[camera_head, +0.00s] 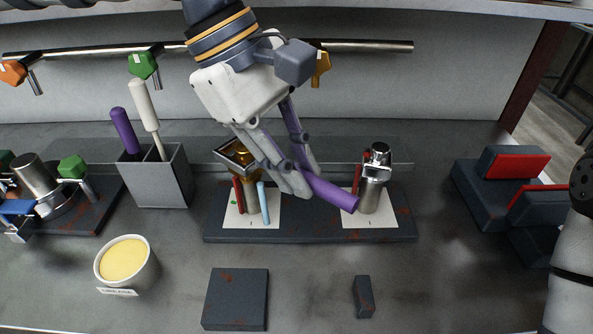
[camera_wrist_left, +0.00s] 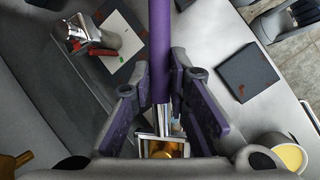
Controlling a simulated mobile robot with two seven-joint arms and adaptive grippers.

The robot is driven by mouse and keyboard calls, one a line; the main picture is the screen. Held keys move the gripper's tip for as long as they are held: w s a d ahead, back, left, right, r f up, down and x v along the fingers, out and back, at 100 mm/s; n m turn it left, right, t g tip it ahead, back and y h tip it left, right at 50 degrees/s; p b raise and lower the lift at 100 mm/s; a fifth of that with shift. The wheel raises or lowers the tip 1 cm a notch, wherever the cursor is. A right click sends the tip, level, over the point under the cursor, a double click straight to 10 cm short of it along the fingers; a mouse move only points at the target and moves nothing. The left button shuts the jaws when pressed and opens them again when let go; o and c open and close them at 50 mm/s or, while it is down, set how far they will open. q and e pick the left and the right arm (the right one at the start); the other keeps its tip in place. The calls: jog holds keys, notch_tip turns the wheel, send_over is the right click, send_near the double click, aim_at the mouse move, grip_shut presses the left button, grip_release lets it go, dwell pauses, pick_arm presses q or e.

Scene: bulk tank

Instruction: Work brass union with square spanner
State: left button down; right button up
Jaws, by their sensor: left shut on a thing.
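My left gripper (camera_head: 300,178) is shut on the purple handle (camera_head: 330,192) of the square spanner, whose free end points right. In the left wrist view the handle (camera_wrist_left: 162,50) runs between the fingers to a metal shank and a square head (camera_wrist_left: 148,152). The brass union (camera_head: 244,172) stands on the left white card, partly hidden by my gripper. The square head (camera_head: 226,154) appears around its top; I cannot tell how far down it sits. Brass also shows inside the head in the wrist view (camera_wrist_left: 166,152). My right gripper is not in view.
A steel fitting (camera_head: 374,178) stands on the right card of the dark base plate (camera_head: 310,234). A tool holder (camera_head: 160,182) with purple and white handles is left, a yellow-filled cup (camera_head: 126,260) in front. Dark blocks (camera_head: 236,300) lie in front; a red-topped vise-like block (camera_head: 515,166) stands right.

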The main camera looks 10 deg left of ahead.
pick_arm(q)
jog(key=shift+r, duration=2.5)
